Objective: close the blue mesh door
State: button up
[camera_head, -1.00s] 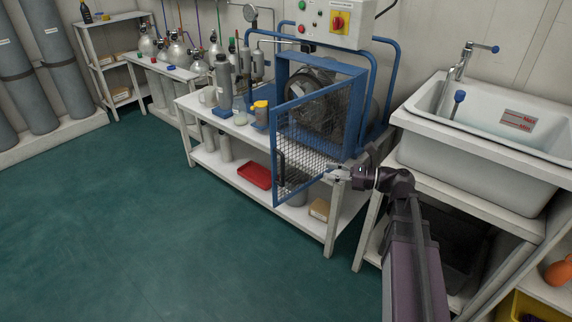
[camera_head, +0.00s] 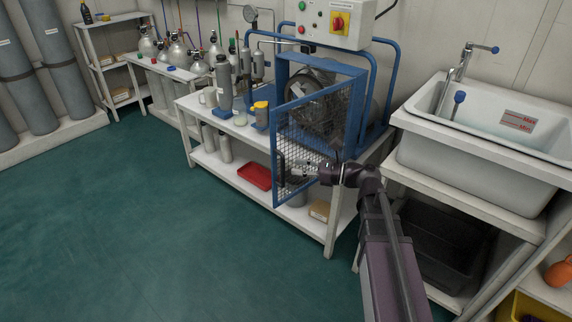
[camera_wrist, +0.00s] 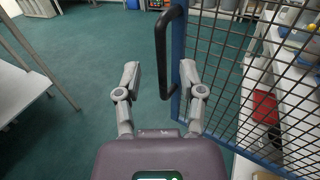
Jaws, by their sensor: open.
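The blue mesh door (camera_head: 310,112) stands open, swung out from the front of the blue compressor cage on the bench. Its free edge points towards the room. In the wrist view the mesh door (camera_wrist: 262,92) fills the right side, with its blue edge post upright near the middle. A black bar handle (camera_wrist: 161,45) sits on that post. My gripper (camera_wrist: 160,76) is open, with one finger to each side of the handle's line and the right finger close to the post. In the head view my gripper (camera_head: 297,168) is at the door's lower part, partly confused with the mesh.
The compressor (camera_head: 312,100) sits in the cage behind the door. A red tray (camera_head: 255,176) and a cardboard box (camera_head: 320,211) lie on the lower shelf. The sink (camera_head: 480,140) stands to the right. The green floor in front is clear.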

aim_at(283, 164)
jog(key=shift+x, duration=2.4)
